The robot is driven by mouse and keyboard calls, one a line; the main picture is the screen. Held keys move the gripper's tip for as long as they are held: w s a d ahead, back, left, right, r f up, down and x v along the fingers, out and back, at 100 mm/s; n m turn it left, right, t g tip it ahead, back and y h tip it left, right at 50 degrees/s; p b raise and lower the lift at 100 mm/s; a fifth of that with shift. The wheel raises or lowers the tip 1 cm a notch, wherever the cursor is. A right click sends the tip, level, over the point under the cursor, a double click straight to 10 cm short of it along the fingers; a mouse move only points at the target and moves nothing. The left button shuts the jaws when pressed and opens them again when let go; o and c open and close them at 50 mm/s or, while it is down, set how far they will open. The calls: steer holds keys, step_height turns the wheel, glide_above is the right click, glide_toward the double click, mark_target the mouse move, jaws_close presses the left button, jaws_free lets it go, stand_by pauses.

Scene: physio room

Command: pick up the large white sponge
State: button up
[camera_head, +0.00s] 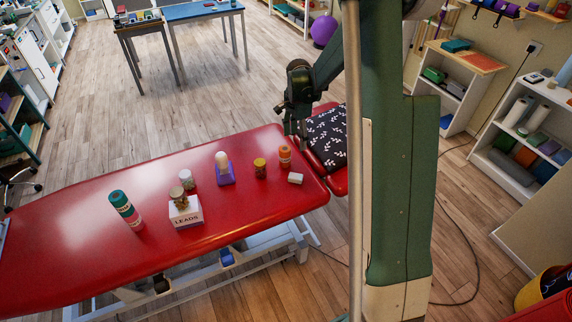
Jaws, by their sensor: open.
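A small white block (295,178), which looks like the white sponge, lies on the red padded treatment table (75,240) near its right end. My gripper (294,130) is dark and hangs above the far edge of the table, behind and above the white block and apart from it. It is open, and I see nothing in it. Its fingers are small and dark in this view.
A patterned pillow (328,138) lies beyond.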

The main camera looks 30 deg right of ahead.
steer(key=shift+f, duration=0.1)
steer(key=n+t+h+b, duration=0.3)
steer(key=n+b, duration=0.5)
steer(key=b, duration=0.6)
glide_toward(296, 178)
steer(key=w, duration=0.1)
steer(key=shift+d+f+n+t+b, duration=0.3)
steer(key=shift+d+f+n+b, duration=0.15)
steer(key=shift+n, duration=0.45)
steer(key=shift+a, duration=0.1)
steer(key=shift+w, duration=0.1)
steer(key=shift+b+x, duration=0.35)
steer(key=shift+x, duration=0.9)
